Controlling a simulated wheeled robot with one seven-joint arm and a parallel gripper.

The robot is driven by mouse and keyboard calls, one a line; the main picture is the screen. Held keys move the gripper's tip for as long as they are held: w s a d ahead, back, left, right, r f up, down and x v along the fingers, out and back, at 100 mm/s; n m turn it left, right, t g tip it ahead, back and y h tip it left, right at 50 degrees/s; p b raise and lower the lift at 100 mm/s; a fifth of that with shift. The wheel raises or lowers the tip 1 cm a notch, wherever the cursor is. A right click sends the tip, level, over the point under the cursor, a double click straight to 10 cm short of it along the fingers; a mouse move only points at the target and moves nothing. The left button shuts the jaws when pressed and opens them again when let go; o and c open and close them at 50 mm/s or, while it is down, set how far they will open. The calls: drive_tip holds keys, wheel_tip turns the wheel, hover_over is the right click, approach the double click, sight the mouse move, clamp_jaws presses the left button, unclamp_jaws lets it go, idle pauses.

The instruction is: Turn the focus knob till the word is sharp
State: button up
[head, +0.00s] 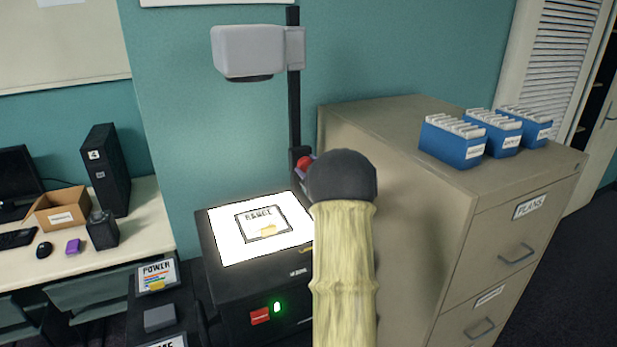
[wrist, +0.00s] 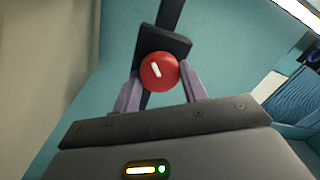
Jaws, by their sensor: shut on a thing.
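The overhead projector (head: 212,245) has a black body, a lit top and a grey head (head: 250,50) on a black post (head: 293,120). A framed sheet (head: 262,222) on the lit top reads what looks like "RANGE". The red focus knob (head: 303,161) is on the post, partly hidden by my wrist. In the wrist view the knob (wrist: 158,72) is round, with a short white mark tilted up to the left. My gripper (wrist: 160,76) is shut on it, one purple finger on each side. In the head view my gripper (head: 305,165) is mostly hidden. No projected word is in view.
A tan filing cabinet (head: 400,150) with several blue file boxes (head: 453,145) stands close right of my arm. A desk at left holds a carton (head: 62,208) and a black tower (head: 106,170). A stand with a "POWER" sheet (head: 157,275) is left of the projector.

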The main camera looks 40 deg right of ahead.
drive_tip(key=shift+n+b, duration=0.35)
drive_tip(key=shift+n, duration=0.15)
drive_tip(key=o, duration=1)
drive_tip(key=shift+a, duration=0.1)
drive_tip(key=s+a+b, duration=0.3)
drive_tip(key=s+b, duration=0.1)
drive_tip(key=s, duration=1.3)
drive_tip(key=shift+r, duration=0.25)
